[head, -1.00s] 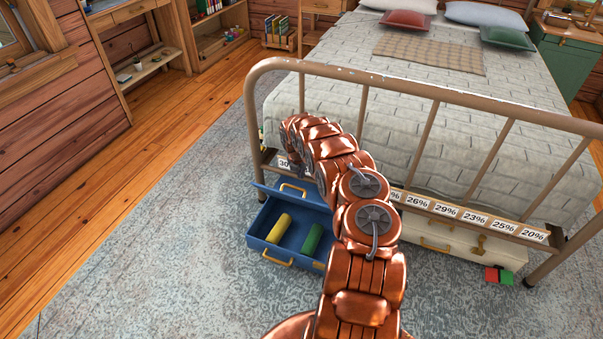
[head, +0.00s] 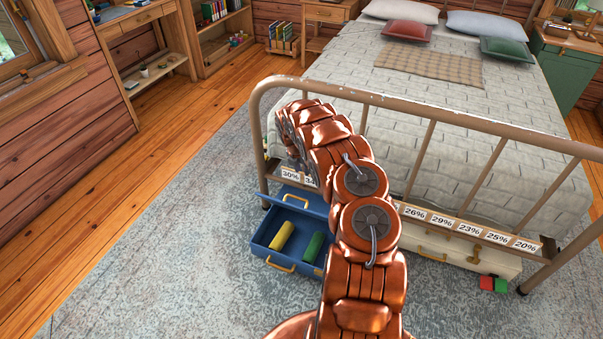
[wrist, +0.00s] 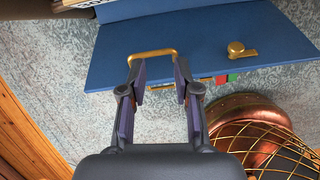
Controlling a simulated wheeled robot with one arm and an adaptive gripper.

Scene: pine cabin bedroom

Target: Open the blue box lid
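The blue box (head: 262,237) sits on the rug by the foot of the bed, left of my arm in the head view. Its lid (head: 264,200) stands raised at the far side, with a gold handle (head: 296,202). A yellow cylinder (head: 282,236) and a green cylinder (head: 313,247) lie inside. In the wrist view, the blue lid panel (wrist: 190,40) shows a gold handle (wrist: 152,53) and a gold latch (wrist: 240,50). My gripper (wrist: 160,72) is open, its fingertips apart at either side of the handle. In the head view my gripper is hidden behind the arm.
The metal bed frame (head: 432,105) and its labelled rail (head: 470,229) stand close beside my arm. A cream case (head: 455,250) lies under the rail, with red and green blocks (head: 493,284) near it. The rug (head: 170,265) left of the box is clear.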

